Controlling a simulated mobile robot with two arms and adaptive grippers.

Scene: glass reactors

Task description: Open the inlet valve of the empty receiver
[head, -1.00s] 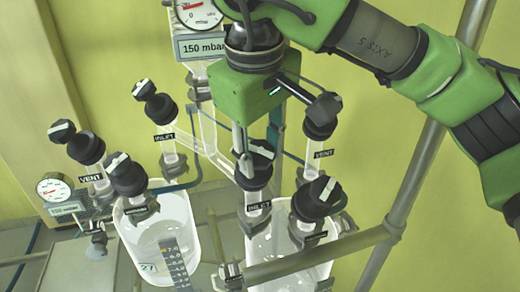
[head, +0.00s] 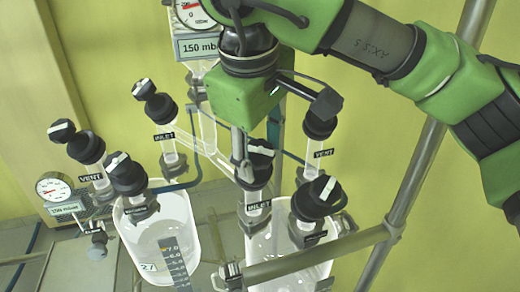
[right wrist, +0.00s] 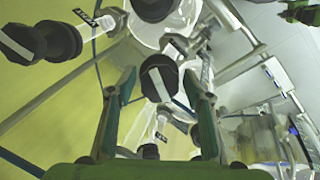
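Two clear receivers hang side by side in the head view, the left one (head: 190,215) and the right one (head: 325,270). I cannot tell for sure which is empty. The right receiver's INLET valve has a black knob with a white stripe (head: 262,150); its label (head: 259,206) shows below. My right gripper (head: 240,150) points down at this knob, its fingers partly in front of it. In the right wrist view, a striped black knob (right wrist: 158,78) lies between the open fingers (right wrist: 160,76), with gaps on both sides. My left gripper is not in view.
The right VENT knob (head: 325,105) stands close to my gripper, and a front knob (head: 320,195) is below right. The left receiver has INLET (head: 143,90), VENT (head: 62,131) and front (head: 123,172) knobs. A grey rail (head: 310,258) crosses in front. A gauge (head: 198,12) hangs behind.

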